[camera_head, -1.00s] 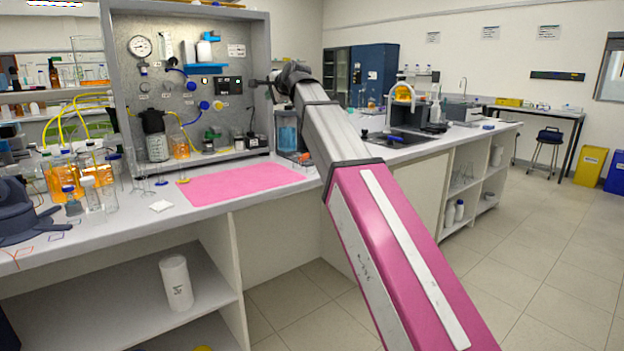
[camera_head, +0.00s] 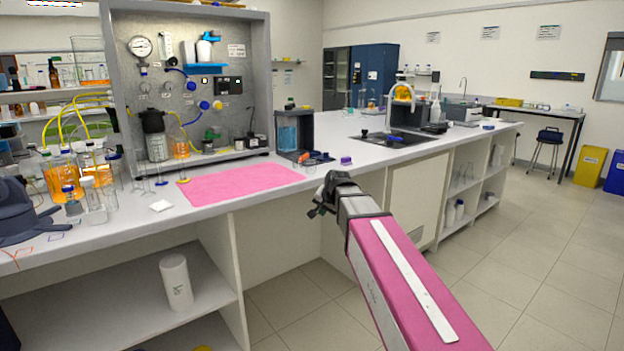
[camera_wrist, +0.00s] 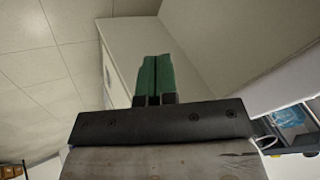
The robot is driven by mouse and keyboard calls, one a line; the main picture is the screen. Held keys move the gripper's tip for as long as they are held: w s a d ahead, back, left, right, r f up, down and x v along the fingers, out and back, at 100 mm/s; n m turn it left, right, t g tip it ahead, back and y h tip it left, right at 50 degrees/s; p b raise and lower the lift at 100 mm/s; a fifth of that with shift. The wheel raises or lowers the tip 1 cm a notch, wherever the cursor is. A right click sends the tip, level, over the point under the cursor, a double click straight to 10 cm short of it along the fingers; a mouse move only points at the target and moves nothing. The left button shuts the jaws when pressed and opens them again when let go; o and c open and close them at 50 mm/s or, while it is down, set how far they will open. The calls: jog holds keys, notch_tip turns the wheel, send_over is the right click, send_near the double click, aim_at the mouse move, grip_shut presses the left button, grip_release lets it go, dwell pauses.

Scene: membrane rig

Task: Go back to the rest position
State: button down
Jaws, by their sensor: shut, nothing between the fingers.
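My gripper (camera_head: 318,208) is at the end of my pink and grey arm, in front of the bench's front edge and to the right of the pink mat (camera_head: 240,183). It is clear of the bench things and holds nothing. In the wrist view its two green fingers (camera_wrist: 154,78) lie side by side, closed on each other. The wrist view is rolled, with floor tiles at the left and a pale cabinet side behind the fingers.
The rig panel (camera_head: 190,85) with gauge, valves and tubing stands at the back of the bench. A dark-framed holder (camera_head: 306,135) and a small purple-capped item (camera_head: 346,161) are on the bench behind my gripper. Orange-filled bottles (camera_head: 62,175) crowd the left.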

jog(key=s+d+f+n+g+h, duration=0.1)
jog(key=s+d+f+g, duration=0.1)
jog(key=s+d+f, duration=0.3)
jog(key=s+d+f+n+g+h, duration=0.1)
jog(key=s+d+f, duration=0.4)
jog(key=s+f, duration=0.5)
jog(key=s+d+f+n+g, duration=0.3)
jog(key=s+d+f, duration=0.1)
jog(key=s+f, duration=0.3)
notch_tip(320, 180, down, 2)
jog(key=shift+s+d+f+h, duration=0.2)
jog(key=shift+s+d+h, duration=0.05)
jog(key=shift+d+h, duration=0.15)
